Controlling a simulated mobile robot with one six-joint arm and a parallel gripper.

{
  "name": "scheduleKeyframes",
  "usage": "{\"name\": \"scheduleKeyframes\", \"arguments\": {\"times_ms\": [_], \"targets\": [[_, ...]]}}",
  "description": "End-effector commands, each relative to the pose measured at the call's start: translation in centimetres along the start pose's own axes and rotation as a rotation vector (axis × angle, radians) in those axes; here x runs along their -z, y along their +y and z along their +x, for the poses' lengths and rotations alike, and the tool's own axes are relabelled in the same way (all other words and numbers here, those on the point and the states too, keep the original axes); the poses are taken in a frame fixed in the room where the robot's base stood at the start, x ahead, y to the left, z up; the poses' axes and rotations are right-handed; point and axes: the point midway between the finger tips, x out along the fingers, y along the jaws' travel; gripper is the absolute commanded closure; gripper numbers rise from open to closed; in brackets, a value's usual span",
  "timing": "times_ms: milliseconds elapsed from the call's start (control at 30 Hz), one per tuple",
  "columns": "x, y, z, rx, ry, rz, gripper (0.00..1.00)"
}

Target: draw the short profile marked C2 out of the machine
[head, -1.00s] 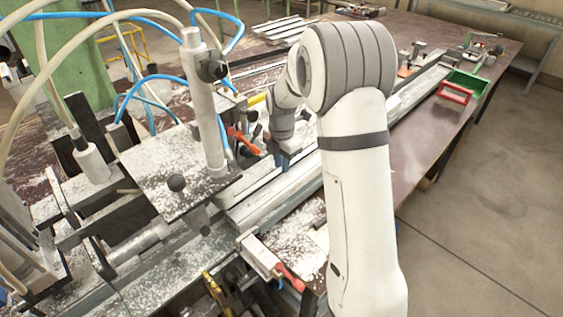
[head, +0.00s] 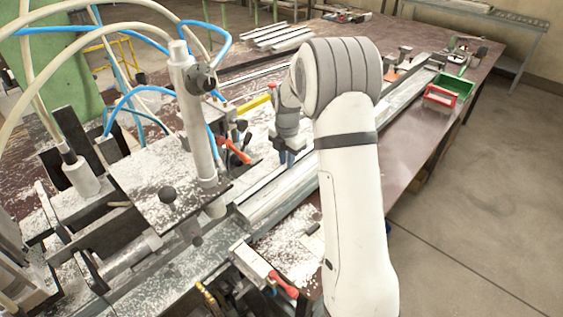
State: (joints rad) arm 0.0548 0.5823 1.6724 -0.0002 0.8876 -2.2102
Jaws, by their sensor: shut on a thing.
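My gripper (head: 290,157) is small in the head view, at the end of my arm over the rail to the right of the machine. It is shut on a pale metal profile (head: 264,203), which lies lengthwise along the rail. The mark C2 cannot be read from here. The machine (head: 150,190) stands at left, with a chip-strewn flat plate, an upright cylinder and hoses. The profile's near end lies close to the plate's right edge. My arm hides part of the profile and the rail behind it.
A red-handled clamp (head: 236,150) stands beside the rail, close to my gripper. Another red-handled clamp (head: 283,285) is at the bench's front edge. Loose profiles (head: 280,38) lie at the back.

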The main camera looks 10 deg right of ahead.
Motion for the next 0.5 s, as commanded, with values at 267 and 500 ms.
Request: {"name": "scheduleKeyframes", "arguments": {"times_ms": [267, 500], "targets": [[-1.7, 0.1, -0.2, -0.002, -0.002, 0.001, 1.00], [-1.7, 0.1, -0.2, -0.002, -0.002, 0.000, 1.00]]}}
